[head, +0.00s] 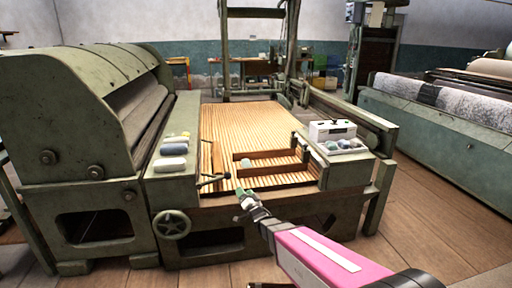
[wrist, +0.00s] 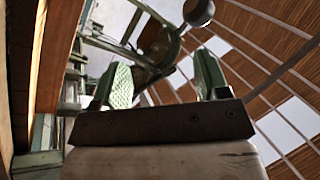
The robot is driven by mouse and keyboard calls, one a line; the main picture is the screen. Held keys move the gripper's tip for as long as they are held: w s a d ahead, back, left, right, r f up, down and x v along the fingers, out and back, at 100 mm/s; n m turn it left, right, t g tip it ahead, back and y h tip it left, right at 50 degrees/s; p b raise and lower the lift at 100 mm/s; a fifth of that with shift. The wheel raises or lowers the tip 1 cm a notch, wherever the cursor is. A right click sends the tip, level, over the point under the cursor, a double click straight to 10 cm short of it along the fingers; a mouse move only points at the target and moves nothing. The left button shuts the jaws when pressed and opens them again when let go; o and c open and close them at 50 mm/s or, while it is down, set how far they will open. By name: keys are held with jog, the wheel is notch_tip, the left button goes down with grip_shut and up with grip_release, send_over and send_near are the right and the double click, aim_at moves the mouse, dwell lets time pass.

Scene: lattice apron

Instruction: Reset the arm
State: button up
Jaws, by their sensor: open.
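My gripper (head: 242,199) is at the end of my pink arm in the head view, in front of the near edge of the slatted wooden bed. In the wrist view its two green fingers (wrist: 162,82) stand apart with nothing between them, so it is open and empty. The slatted bed (head: 268,121) belongs to a green machine. A dark lever with a round knob (head: 228,175) shows just behind the gripper; whether they touch cannot be told.
A big green roller machine (head: 70,110) stands at left with a handwheel (head: 171,224). Rolled cloths (head: 172,164) lie on its ledge. A white box (head: 332,130) and several small items sit on the right ledge. Wooden rails (head: 270,154) cross the bed. Wooden floor (head: 440,215) is clear at right.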

jog(key=s+d+f+g+h, duration=0.15)
jog(key=d+g+h, duration=0.3)
jog(key=d, duration=0.45)
jog(key=s+d+f+g+h, duration=0.1)
jog(key=d+f+g+h, duration=0.2)
jog(key=d+h, duration=0.35)
jog(key=s+d+g, duration=0.5)
jog(key=s+d, duration=0.1)
jog(key=s, duration=0.3)
jog(key=s+d+n+g, duration=0.1)
jog(key=s+d+g, duration=0.5)
jog(key=s, duration=0.3)
jog(key=shift+d+r+n, duration=0.15)
jog(key=shift+r+n, duration=0.15)
